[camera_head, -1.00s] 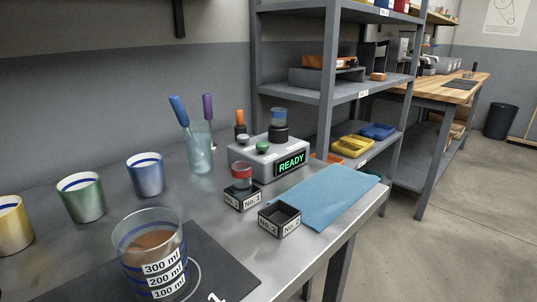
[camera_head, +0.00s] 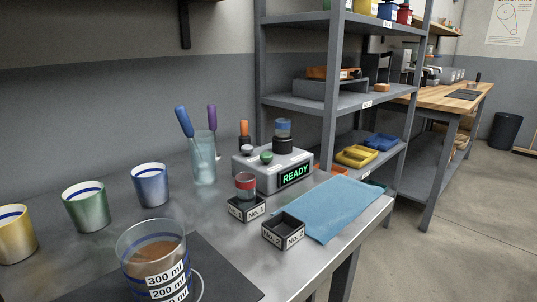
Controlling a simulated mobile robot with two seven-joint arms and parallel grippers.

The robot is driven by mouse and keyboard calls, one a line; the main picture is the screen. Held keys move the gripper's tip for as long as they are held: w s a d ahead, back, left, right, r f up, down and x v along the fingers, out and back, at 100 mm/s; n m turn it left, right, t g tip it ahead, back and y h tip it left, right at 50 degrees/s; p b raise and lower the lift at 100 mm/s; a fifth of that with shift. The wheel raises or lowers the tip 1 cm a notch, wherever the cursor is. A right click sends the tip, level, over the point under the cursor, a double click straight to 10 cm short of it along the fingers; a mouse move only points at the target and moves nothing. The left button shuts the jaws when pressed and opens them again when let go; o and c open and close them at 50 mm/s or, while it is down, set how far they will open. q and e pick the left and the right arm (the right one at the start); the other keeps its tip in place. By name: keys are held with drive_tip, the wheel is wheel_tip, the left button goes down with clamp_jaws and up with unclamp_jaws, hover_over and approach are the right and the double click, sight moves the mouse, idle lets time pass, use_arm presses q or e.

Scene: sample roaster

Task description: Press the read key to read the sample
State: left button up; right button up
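The grey reader (camera_head: 272,166) stands on the steel bench with a lit green READY display (camera_head: 296,175). On its top are a green key (camera_head: 267,157) and a pale grey key (camera_head: 246,150); I see no lettering that tells which is the read key. A blue-topped vial (camera_head: 283,128) sits in the dark holder (camera_head: 283,144) on the reader's back right. A red-topped vial (camera_head: 245,184) stands in the No. 1 box (camera_head: 246,208) in front of the reader. The No. 2 box (camera_head: 283,232) looks empty. Neither gripper is in view.
A blue cloth (camera_head: 330,208) lies right of the boxes. A glass with two tools (camera_head: 204,160) stands left of the reader. A beaker of brown contents (camera_head: 153,262) and blue (camera_head: 151,186), green (camera_head: 86,207) and yellow (camera_head: 15,234) cups stand nearer. Shelves (camera_head: 328,100) rise behind.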

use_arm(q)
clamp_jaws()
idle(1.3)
